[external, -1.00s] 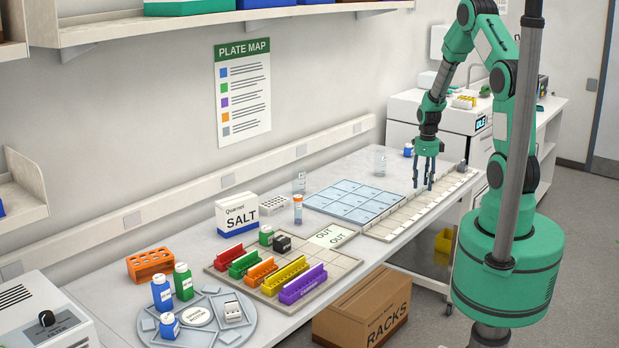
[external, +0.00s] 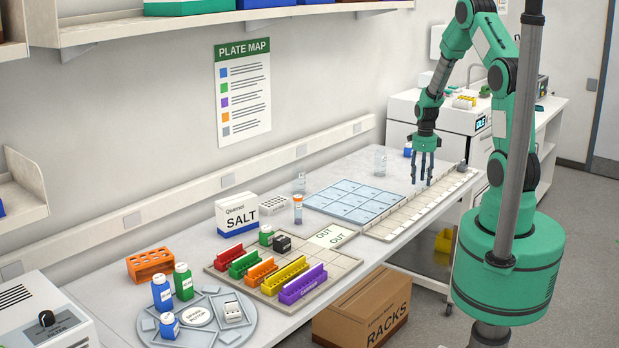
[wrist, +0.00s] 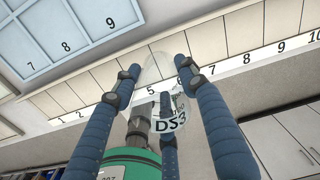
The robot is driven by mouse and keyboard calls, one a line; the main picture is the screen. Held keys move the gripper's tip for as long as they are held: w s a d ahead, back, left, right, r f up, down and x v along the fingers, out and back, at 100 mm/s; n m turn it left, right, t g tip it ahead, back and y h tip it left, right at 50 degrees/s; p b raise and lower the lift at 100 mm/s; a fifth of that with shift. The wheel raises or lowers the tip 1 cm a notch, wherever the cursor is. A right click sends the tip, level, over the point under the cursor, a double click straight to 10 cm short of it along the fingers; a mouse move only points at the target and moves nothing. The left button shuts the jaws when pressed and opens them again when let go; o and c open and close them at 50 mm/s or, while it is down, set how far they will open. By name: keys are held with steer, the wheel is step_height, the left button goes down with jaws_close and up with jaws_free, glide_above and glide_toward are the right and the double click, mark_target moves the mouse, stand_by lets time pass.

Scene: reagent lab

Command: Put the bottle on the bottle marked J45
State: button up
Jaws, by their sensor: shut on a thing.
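My gripper (external: 422,182) is over the long numbered strip at the right end of the bench. In the wrist view its blue fingers (wrist: 152,90) are closed around a clear bottle (wrist: 158,66) with a white label reading DS3. The held bottle is hard to make out in the external view. Two clear bottles stand on the bench, one behind the blue grid (external: 380,162) and one nearer the wall (external: 299,183). Their labels are too small to read, and I cannot tell which bottle is marked J45.
The pale strip (external: 393,226) has numbered places, and the blue grid mat (external: 355,200) lies beside it. A rack board (external: 340,262) with coloured racks, a salt box (external: 237,216), an orange-capped tube (external: 298,209) and a round tray (external: 247,328) with blue and green bottles are further left.

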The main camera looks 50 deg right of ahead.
steer(key=w+d+r+n+p, duration=0.3)
steer(key=w+r+n, duration=0.3)
steer(key=w+n, duration=0.2)
steer(key=w+d+r+n+p, duration=0.3)
steer(key=w+r+n, duration=0.3)
steer(key=w+n, duration=0.2)
steer(key=shift+d+n+p, duration=0.3)
steer(key=shift+d+n, duration=0.1)
steer(key=shift+d, duration=0.4)
steer(key=shift+w+f, duration=0.1)
steer(key=shift+w, duration=0.05)
steer(key=shift+w+d+f+p, duration=0.25)
steer(key=shift+w+d+p, duration=0.25)
steer(key=shift+w+d, duration=1.35)
steer(key=shift+w+d+f+p, duration=0.2)
steer(key=shift+w+d+p, duration=0.6)
steer(key=shift+w, duration=1.8)
steer(key=shift+w+d+f+p, duration=0.25)
steer(key=shift+w+d, duration=1.45)
steer(key=shift+w, duration=0.55)
steer(key=shift+f, duration=0.1)
steer(key=shift+f+p, duration=0.45)
steer(key=shift+f, duration=1.25)
steer(key=shift+f, duration=0.1)
